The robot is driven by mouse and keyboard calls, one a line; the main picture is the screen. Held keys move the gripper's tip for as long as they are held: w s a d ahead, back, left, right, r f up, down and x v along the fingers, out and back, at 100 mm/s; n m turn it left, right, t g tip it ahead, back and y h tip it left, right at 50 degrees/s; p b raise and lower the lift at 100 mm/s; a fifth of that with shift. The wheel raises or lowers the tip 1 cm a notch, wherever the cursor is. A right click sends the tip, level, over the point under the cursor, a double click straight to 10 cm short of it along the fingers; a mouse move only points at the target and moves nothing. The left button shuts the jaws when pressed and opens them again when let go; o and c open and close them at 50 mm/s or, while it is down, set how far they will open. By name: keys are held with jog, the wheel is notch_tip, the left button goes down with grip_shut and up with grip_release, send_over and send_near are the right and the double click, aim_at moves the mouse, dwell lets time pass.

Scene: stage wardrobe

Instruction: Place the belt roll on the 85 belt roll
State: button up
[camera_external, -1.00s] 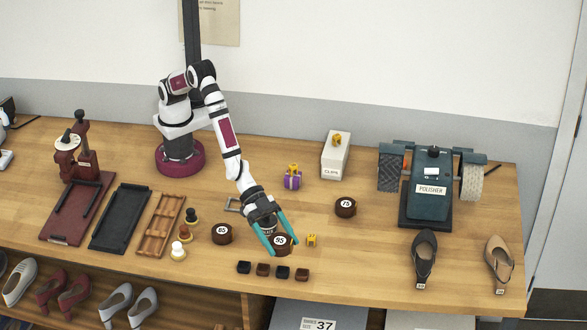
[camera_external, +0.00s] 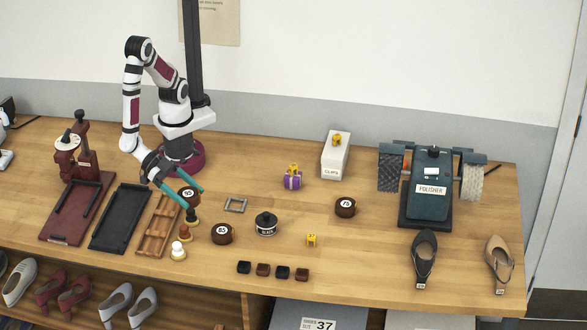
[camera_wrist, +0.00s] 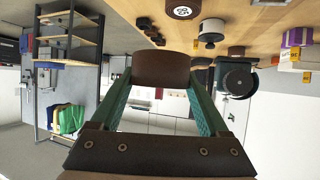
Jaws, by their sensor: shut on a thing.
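My gripper (camera_external: 180,190) is shut on a brown belt roll (camera_external: 188,199) with a round white label that seems to read 95. It holds the roll above the table on the left, by the wooden tray and the small knobbed pieces. In the wrist view the held roll (camera_wrist: 160,70) sits between the green fingers, its label not visible. The 85 belt roll (camera_external: 222,236) lies flat on the table, in front and to the right of my gripper, with nothing on its top. Another belt roll marked 75 (camera_external: 345,209) lies farther right.
Small knobbed pieces (camera_external: 184,234) stand just left of the 85 roll, close to the held roll. Small dark blocks (camera_external: 263,270) line the front edge. A wooden tray (camera_external: 157,240) lies left.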

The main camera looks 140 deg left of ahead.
send_over(222, 230)
jog(key=f, duration=0.5)
jog(key=shift+s+d+f, duration=0.1)
jog(key=shift+d+f, duration=0.05)
jog(key=shift+d, duration=0.05)
notch_tip(222, 230, down, 4)
jog(key=shift+a+f, duration=0.1)
jog(key=shift+f, duration=0.1)
jog(key=o, duration=1.3)
